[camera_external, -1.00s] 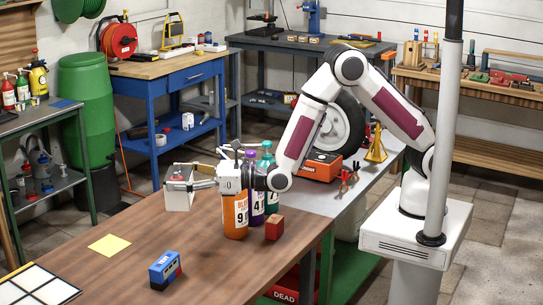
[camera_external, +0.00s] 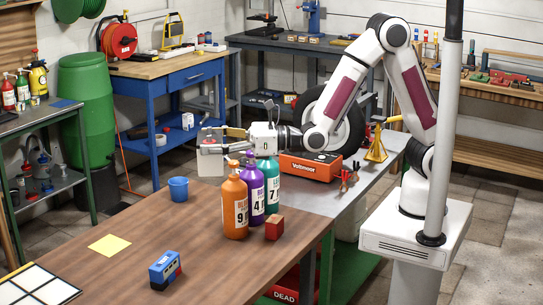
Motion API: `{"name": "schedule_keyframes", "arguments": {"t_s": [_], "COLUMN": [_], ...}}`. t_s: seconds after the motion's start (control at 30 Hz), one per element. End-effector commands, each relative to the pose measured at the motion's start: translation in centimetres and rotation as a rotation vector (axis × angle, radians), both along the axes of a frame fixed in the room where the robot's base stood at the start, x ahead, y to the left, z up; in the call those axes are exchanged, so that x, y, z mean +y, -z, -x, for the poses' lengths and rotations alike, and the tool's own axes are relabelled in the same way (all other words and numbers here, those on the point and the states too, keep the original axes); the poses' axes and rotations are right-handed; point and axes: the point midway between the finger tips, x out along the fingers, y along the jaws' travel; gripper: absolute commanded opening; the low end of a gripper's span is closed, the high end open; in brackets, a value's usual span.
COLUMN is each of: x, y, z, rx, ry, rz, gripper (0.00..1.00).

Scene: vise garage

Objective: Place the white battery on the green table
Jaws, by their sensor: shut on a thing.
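The white battery (camera_external: 210,163) is a pale box. My gripper (camera_external: 222,141) is shut on it and holds it up past the far edge of the brown table, behind the bottles. The arm reaches in from the right. No table top is plainly green. The brown table has green legs (camera_external: 326,266), and a table with a dark grey-green top (camera_external: 35,119) stands at the far left.
Orange (camera_external: 235,208), purple and teal bottles stand close below my gripper. A blue cup (camera_external: 179,188), red block (camera_external: 274,229), blue box (camera_external: 165,270) and yellow sheet (camera_external: 109,245) are on the brown table. An orange-red device (camera_external: 311,167) sits on the grey bench.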

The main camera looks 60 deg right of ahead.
Motion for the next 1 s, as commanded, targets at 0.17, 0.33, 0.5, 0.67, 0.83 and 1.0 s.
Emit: {"name": "schedule_keyframes", "arguments": {"t_s": [0.17, 0.33, 0.5, 0.67, 0.83, 1.0], "x": [-1.0, -1.9, -2.8, -3.7, -4.6, -5.6], "y": [-2.2, -3.7, -5.1, -6.4, -7.9, -9.4], "z": [1.3, 2.5, 3.7, 4.7, 5.7, 6.7], "rx": [-0.008, -0.008, -0.007, -0.007, -0.006, -0.005], "ry": [-0.011, -0.021, -0.03, -0.037, -0.044, -0.05], "rz": [-0.009, -0.01, -0.011, -0.013, -0.016, -0.019], "gripper": [0.18, 0.18, 0.18, 0.18, 0.18, 0.18]}}
